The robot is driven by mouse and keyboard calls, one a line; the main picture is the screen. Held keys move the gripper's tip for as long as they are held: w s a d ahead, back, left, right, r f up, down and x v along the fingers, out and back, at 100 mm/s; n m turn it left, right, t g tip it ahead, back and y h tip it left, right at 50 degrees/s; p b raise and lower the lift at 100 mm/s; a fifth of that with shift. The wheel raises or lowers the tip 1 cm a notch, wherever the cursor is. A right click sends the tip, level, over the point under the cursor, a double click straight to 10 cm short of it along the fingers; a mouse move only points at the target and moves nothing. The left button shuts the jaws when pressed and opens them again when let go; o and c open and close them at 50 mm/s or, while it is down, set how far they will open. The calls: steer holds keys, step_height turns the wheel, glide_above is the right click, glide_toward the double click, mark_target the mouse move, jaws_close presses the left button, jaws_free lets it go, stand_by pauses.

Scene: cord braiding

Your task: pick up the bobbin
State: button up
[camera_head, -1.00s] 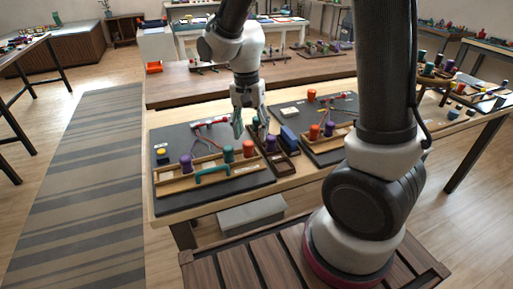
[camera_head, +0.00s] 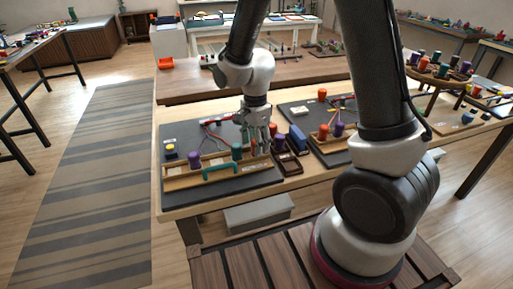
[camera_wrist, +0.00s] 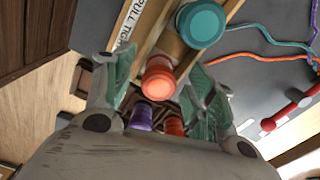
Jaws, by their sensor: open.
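In the wrist view an orange bobbin (camera_wrist: 158,77) stands between the spread fingers of my gripper (camera_wrist: 160,92), with its round top facing the camera. The fingers appear apart from it. A larger-looking teal bobbin (camera_wrist: 201,23) stands beside it in the same wooden rack. In the head view my gripper (camera_head: 257,132) is low over the right end of the wooden rack (camera_head: 183,184), just right of the teal bobbin (camera_head: 237,151). A purple bobbin (camera_head: 194,160) stands at the rack's left. The frames do not tell which bobbin is meant.
A purple bobbin (camera_wrist: 142,117) and another orange one (camera_wrist: 173,125) show beyond the fingers. Coloured cords lie on the dark mat (camera_head: 180,132). A yellow bobbin (camera_head: 170,149) stands at its left.

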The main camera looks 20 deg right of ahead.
steer(key=c, duration=1.1)
